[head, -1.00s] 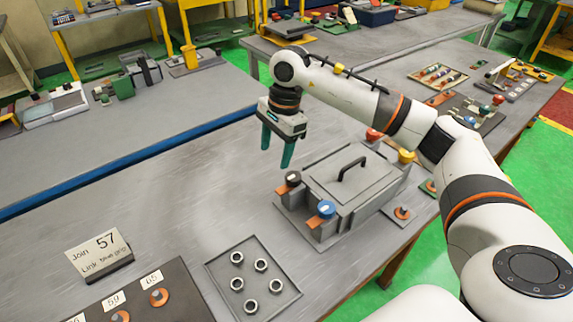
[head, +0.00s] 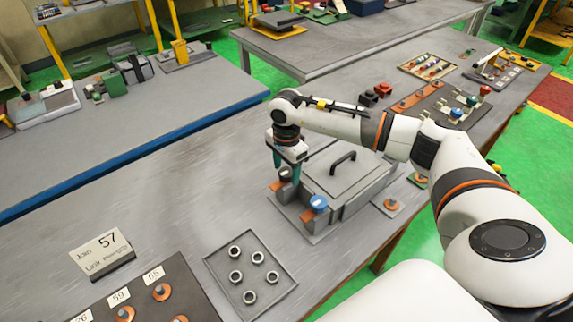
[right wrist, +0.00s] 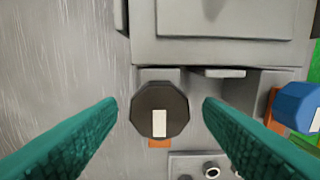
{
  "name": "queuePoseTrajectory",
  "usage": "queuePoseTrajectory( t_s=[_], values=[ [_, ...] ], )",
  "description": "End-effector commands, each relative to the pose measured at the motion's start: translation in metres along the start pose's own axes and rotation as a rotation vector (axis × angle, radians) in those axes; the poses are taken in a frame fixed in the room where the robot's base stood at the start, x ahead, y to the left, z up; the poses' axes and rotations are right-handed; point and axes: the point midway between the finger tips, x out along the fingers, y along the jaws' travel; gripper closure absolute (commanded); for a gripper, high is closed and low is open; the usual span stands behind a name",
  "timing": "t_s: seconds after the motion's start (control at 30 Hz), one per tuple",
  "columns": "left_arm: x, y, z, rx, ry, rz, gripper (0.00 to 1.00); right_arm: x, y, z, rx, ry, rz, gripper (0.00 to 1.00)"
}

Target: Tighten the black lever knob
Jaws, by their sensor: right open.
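The black lever knob (head: 284,173) sits on the near left corner of a grey lidded box (head: 343,165), beside a blue knob (head: 318,203). My right gripper (head: 287,178) is over the black knob, pointing down. In the right wrist view the black knob (right wrist: 159,109), with a white mark on top, lies between the two teal fingers (right wrist: 160,112). The fingers are open, with a gap on each side. The blue knob (right wrist: 297,107) is at the right edge of that view. My left gripper is not in view.
A tray with several metal rings (head: 251,275) lies in front of the box. A sign reading 57 (head: 100,250) and a dark board with orange discs (head: 150,300) are at the lower left. Bare tabletop lies left of the box.

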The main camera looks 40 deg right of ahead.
Motion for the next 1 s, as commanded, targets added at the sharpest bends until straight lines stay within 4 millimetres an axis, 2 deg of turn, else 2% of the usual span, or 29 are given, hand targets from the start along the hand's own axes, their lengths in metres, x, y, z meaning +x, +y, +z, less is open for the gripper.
queuePoseTrajectory(
  t_s=[0.3, 0.57, 0.77, 1.0],
  values=[
    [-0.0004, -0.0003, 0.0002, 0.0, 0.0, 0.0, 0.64, 0.0027, 0.0001, 0.0001, 0.0, 0.0, 0.001, 0.41],
    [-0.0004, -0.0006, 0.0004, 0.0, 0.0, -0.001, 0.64, 0.0024, 0.0001, 0.0001, 0.0, 0.0, 0.001, 0.83],
    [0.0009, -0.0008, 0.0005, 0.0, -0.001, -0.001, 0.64, 0.0026, 0.0002, 0.0001, 0.011, 0.0, 0.001, 0.83],
    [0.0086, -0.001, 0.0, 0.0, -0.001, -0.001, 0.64, 0.004, 0.0004, 0.0003, 0.101, 0.0, 0.002, 0.83]
  ],
)
